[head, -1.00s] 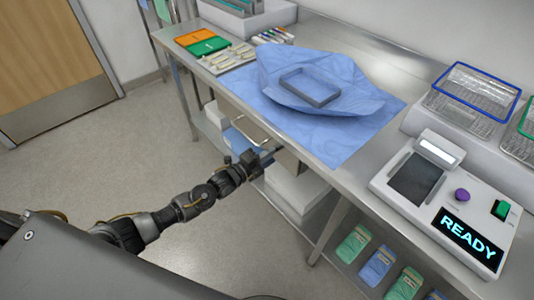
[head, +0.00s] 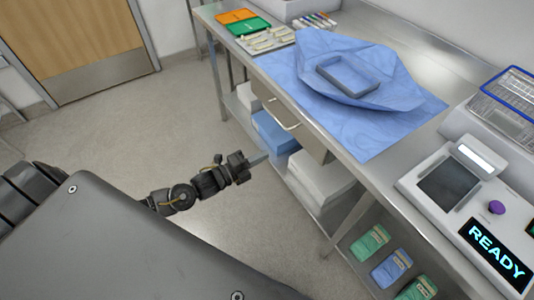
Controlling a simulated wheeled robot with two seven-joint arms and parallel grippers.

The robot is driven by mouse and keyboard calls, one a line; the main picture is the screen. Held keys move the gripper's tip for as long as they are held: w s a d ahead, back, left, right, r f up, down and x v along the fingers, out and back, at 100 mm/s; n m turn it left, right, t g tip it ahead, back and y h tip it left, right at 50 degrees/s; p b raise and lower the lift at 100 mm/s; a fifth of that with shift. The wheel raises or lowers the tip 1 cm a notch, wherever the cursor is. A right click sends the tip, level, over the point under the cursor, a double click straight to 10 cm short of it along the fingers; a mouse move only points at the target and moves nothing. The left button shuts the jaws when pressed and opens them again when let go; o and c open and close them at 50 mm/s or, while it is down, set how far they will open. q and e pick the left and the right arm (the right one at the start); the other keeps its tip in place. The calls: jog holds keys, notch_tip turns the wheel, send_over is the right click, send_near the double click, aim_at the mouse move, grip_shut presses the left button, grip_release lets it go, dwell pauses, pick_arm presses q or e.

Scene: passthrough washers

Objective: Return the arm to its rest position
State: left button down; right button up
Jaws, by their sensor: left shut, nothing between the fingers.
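My left gripper (head: 258,161) is shut and empty. It hangs over the floor in front of the steel table (head: 367,175), below the tabletop and apart from the drawer handle. The left arm reaches in from the lower left, and part of it is hidden behind my own grey body. My right gripper does not show.
A blue wrap (head: 403,95) with a grey tray (head: 348,76) lies on the table. A device reading READY (head: 478,204) stands at the right. Below are a drawer (head: 295,122) and a shelf with boxes and packs. The floor (head: 130,130) at left is clear.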

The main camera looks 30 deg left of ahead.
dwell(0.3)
pick_arm(q)
jog(key=s+a+f+n+g+y, duration=0.2)
jog(key=a+f+n+y, duration=0.3)
jog(key=f, duration=0.6)
jog(key=s+a+f+n+g+y, duration=0.2)
jog(key=a+f+n, duration=0.5)
jog(key=f, duration=0.5)
jog(key=s+a+f+n+g+y, duration=0.25)
jog(key=s+f+n+g, duration=0.3)
jog(key=s+f, duration=0.85)
jog(key=s+d+f+n+g, duration=0.1)
jog(key=s+d+f, duration=0.2)
jog(key=s, duration=0.5)
jog(key=s+d+f+n+g, duration=0.2)
jog(key=s+d, duration=0.3)
jog(key=s, duration=0.3)
jog(key=s+d+f+n+g, duration=0.1)
jog(key=s+d+f+g, duration=0.1)
jog(key=s, duration=0.6)
jog(key=shift+s+d+f, duration=0.3)
jog(key=shift+d+f, duration=0.6)
jog(key=shift+d, duration=0.05)
